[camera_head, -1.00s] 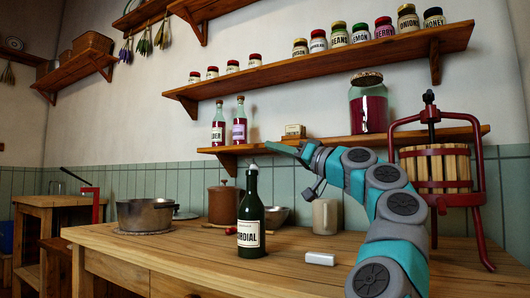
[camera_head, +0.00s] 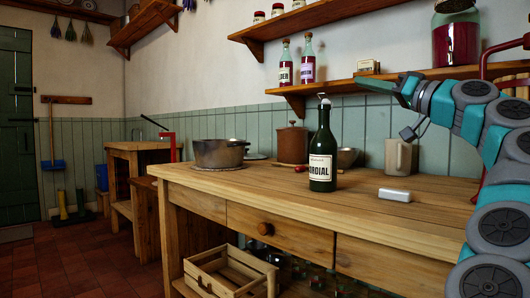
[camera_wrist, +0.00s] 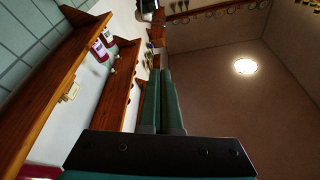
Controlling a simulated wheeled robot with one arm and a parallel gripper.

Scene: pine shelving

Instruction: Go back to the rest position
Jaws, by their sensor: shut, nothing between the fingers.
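My gripper (camera_head: 376,86) is on the right in the head view, raised above the table in front of the lower wall shelf. Its fingers point left and are shut with nothing between them. In the wrist view the two green fingers (camera_wrist: 162,102) lie side by side. My teal and grey arm bends up from the lower right. The gripper is clear of the dark green cordial bottle (camera_head: 322,150), which stands upright on the table (camera_head: 300,196) below and left of it.
A metal pot (camera_head: 219,154), a brown canister (camera_head: 292,146), a mug (camera_head: 400,157) and a white block (camera_head: 394,194) are on the table. The lower shelf (camera_head: 340,86) holds two bottles and a jar. A wooden crate (camera_head: 228,277) sits under the table. Open floor (camera_head: 80,262) lies left.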

